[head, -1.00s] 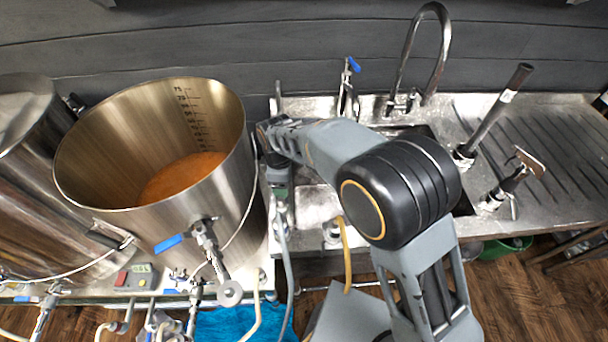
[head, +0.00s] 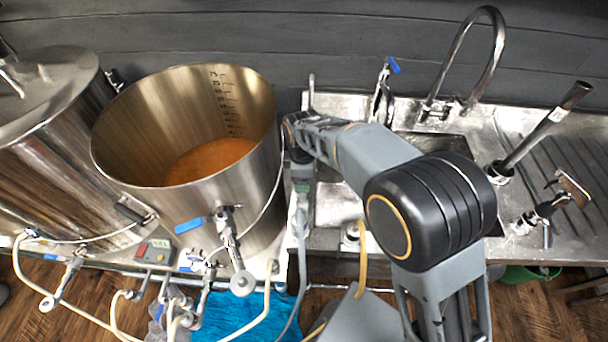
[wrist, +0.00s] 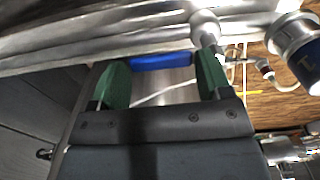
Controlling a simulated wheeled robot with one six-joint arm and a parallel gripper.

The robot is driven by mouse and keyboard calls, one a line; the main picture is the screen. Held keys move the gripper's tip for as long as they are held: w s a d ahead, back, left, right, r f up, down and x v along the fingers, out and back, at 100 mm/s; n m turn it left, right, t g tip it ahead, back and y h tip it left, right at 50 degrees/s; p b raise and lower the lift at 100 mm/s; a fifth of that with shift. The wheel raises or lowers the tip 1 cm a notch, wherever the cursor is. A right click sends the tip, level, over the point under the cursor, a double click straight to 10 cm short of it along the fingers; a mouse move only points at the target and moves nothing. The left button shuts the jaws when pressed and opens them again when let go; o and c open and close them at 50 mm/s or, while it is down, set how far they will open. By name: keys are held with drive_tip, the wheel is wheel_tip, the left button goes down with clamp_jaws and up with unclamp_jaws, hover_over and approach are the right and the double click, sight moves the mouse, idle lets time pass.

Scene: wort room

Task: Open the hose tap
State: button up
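In the wrist view my gripper (wrist: 163,82) has its two green fingers wide apart. A blue lever handle (wrist: 162,62) shows in the gap, beyond or between the fingertips; I cannot tell whether they touch it. In the head view my gripper (head: 302,180) is largely hidden by my arm, just right of the open pot. A grey hose (head: 301,255) hangs just below it. A tap with a blue lever (head: 393,66) stands at the back of the sink. Another blue lever (head: 189,225) is on the pot's front valve. I cannot tell which lever the wrist view shows.
The open steel pot (head: 268,170) holds brown liquid, close to my gripper. A lidded vessel (head: 60,150) stands at left. The sink (head: 330,205) has a tall curved faucet (head: 497,40) behind it. Several hoses and valves crowd the front below the pot.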

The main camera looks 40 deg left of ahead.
drive_tip(key=o, duration=0.3)
drive_tip(key=shift+o, duration=0.2)
wheel_tip(320, 180, up, 14)
drive_tip(key=shift+f+b, duration=0.15)
drive_tip(key=shift+b, duration=0.15)
idle(0.8)
